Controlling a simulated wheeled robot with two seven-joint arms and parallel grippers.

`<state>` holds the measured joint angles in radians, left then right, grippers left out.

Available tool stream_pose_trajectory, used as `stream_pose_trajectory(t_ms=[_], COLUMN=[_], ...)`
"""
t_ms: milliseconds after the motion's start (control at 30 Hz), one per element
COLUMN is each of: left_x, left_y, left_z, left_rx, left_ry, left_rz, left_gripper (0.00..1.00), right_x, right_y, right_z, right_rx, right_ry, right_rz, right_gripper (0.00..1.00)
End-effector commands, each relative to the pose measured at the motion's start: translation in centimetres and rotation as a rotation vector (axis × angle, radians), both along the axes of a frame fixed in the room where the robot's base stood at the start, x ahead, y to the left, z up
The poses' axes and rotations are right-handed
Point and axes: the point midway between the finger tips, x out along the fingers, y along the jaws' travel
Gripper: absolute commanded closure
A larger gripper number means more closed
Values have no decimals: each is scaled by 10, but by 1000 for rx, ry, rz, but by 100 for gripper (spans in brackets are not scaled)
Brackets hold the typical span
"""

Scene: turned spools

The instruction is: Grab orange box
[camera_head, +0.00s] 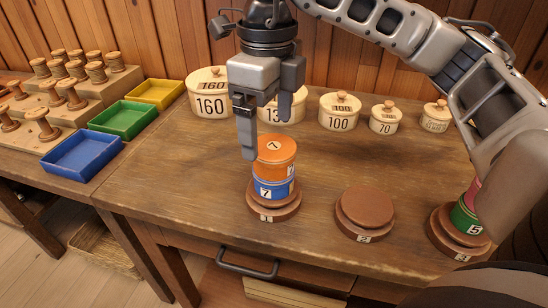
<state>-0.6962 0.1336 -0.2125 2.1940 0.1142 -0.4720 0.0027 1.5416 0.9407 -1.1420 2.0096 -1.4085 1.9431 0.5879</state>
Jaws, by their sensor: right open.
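The orange box (274,152), a round drum with a 7 on its top, sits on a blue round box (274,188) marked 7. Both stand stacked on a brown round wooden base (287,211) near the table's front edge. My right gripper (267,138) is open, pointing down, its fingers at the top of the orange box. One finger is at the box's left side and the other shows behind its top right edge. I cannot tell whether they touch it. My left gripper is not in view.
An empty brown base (365,213) is in the middle. Another base (447,232) at right holds a green box (464,217), partly hidden by my arm. Several cream canisters (339,112) line the back. Blue (80,156), green (124,119) and yellow (155,93) trays are at left.

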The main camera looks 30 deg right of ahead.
Motion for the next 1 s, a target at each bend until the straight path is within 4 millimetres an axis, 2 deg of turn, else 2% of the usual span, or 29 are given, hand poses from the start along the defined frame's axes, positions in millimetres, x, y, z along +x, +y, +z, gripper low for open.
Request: stream_pose_trajectory(t_ms=[400, 667, 700, 867, 1000], left_x=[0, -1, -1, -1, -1], left_y=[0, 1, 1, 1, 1], left_z=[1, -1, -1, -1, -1], left_rx=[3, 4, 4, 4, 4], left_ry=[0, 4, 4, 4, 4], left_rz=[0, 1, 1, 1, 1], left_gripper=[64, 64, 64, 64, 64], right_x=[0, 0, 0, 0, 0], right_y=[-6, -6, -6, -6, -6], right_z=[-50, -54, -54, -54, -53], right_rx=[0, 0, 0, 0, 0], right_ry=[4, 1, 1, 1, 1], right_rz=[0, 0, 0, 0, 0], right_gripper=[12, 12, 15, 59, 61])
